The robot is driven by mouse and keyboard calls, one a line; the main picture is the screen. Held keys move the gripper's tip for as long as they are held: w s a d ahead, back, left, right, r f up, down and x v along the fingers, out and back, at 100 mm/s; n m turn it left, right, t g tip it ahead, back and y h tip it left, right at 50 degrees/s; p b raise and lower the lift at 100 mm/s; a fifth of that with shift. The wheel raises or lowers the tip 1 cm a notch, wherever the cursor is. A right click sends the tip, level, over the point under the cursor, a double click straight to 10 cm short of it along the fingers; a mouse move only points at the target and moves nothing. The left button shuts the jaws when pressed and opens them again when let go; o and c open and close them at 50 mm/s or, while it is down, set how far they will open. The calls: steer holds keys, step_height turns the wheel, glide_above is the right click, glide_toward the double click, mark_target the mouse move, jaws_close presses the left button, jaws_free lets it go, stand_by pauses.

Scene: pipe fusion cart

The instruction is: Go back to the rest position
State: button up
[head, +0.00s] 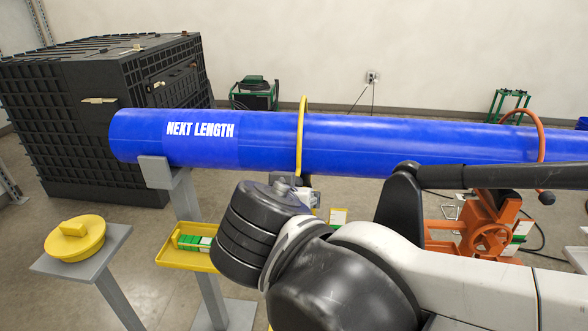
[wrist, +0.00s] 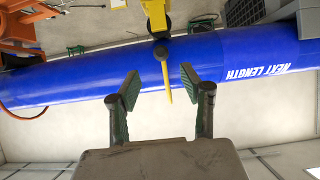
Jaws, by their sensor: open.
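My gripper (wrist: 160,90) shows in the wrist view with its two green-padded fingers spread apart and nothing held between them. Beyond the fingers lies the blue pipe (wrist: 90,85), marked "NEXT LENGTH". A yellow band (wrist: 166,80) on the pipe shows in the gap between the fingers; I cannot tell how far it is from them. In the head view the pipe (head: 400,135) runs across the picture with the yellow band (head: 301,140) around it. My arm reaches in from the lower right, and its dark wrist parts hide most of the gripper there.
A grey stand (head: 155,172) supports the pipe's left end. A yellow cap (head: 75,245) sits on a grey post at left. A yellow tray (head: 168,256) holds green-and-white boxes. An orange clamp (head: 490,235) stands at right under the pipe. A black crate (head: 70,120) stands behind left.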

steer(key=shift+s+r, duration=0.1)
steer(key=shift+s, duration=0.05)
steer(key=s+d+f+g, duration=0.2)
steer(key=s+d+f, duration=0.2)
steer(key=d, duration=0.6)
steer(key=s+d+f+n+g+y, duration=0.1)
steer(key=s+d+f, duration=0.3)
steer(key=d, duration=0.7)
steer(key=shift+d+f+g, duration=0.3)
steer(key=shift+f+g, duration=0.3)
steer(key=shift+g, duration=0.3)
